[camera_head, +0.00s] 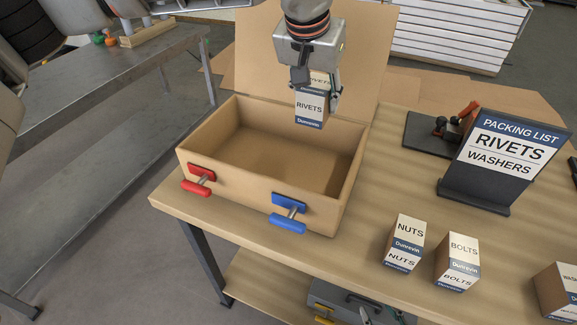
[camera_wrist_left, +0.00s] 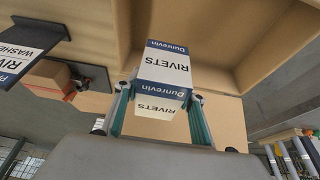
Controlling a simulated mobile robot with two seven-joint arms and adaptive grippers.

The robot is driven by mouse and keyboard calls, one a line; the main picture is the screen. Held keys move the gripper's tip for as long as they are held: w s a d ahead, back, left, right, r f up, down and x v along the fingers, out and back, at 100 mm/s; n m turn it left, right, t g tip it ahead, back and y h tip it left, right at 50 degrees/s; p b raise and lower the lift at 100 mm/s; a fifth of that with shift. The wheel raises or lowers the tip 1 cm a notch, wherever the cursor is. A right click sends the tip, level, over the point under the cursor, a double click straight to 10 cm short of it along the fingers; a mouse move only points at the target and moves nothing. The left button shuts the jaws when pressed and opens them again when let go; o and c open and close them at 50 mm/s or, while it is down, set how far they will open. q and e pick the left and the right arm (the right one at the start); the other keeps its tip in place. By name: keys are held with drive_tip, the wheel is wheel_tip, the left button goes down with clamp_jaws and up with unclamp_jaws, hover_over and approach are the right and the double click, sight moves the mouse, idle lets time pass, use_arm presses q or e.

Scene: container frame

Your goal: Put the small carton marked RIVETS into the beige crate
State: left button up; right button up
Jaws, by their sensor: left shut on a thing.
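The RIVETS carton (camera_head: 310,106), a small white, blue and brown box, is held over the rear right part of the beige crate (camera_head: 250,195). It also shows in the left wrist view (camera_wrist_left: 165,68) between the fingers. My left gripper (camera_head: 318,88) comes down from the top of the head view and is shut on the carton. The crate stands open and its visible floor is bare. Its walls show behind the carton in the left wrist view (camera_wrist_left: 215,35). My right gripper is in neither view.
The crate's raised lid (camera_head: 355,50) stands behind the carton. A red handle (camera_head: 197,186) and a blue handle (camera_head: 288,220) stick out in front. A NUTS carton (camera_head: 405,245), a BOLTS carton (camera_head: 457,262), another carton (camera_head: 556,293) and a packing list sign (camera_head: 495,165) stand to the right.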

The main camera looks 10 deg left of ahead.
use_arm(q)
wheel_tip(320, 180, down, 15)
drive_tip(key=shift+a+r, duration=0.1)
drive_tip(key=shift+r, duration=0.05)
drive_tip(key=shift+f, duration=2.25)
drive_tip(key=shift+f, duration=0.15)
drive_tip(key=o, duration=1.4)
